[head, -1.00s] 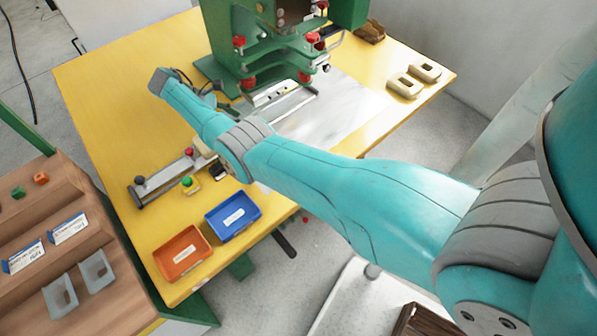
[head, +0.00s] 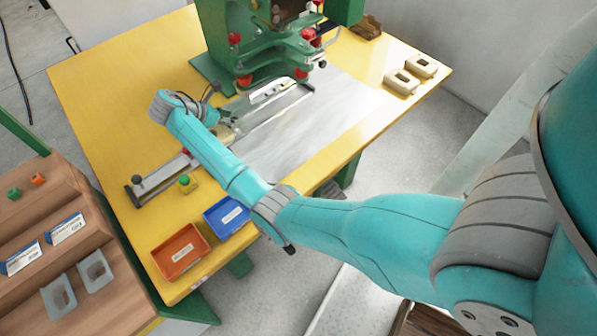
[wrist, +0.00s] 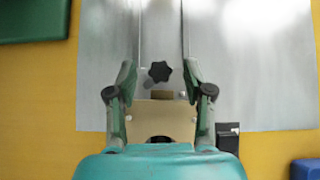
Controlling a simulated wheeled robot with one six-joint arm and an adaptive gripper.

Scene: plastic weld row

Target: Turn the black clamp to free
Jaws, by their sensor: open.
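A black star-shaped knob (wrist: 159,71), which looks like the clamp, shows in the wrist view between the tips of my gripper (wrist: 160,78). The gripper's two fingers are apart, one on each side of the knob, with a gap on both sides. I cannot tell how far below the fingertips the knob lies. A tan block (wrist: 160,120) shows between the fingers, nearer the camera. In the head view my arm hides the knob, and the gripper is mostly covered near the long metal rail (head: 262,122).
The green press (head: 262,45) stands at the back of the yellow table (head: 110,90). A blue tray (head: 228,215) and an orange tray (head: 180,252) sit at the front. A green button on a yellow box (head: 187,181) stands near the rail. Two beige parts (head: 402,82) lie at the right.

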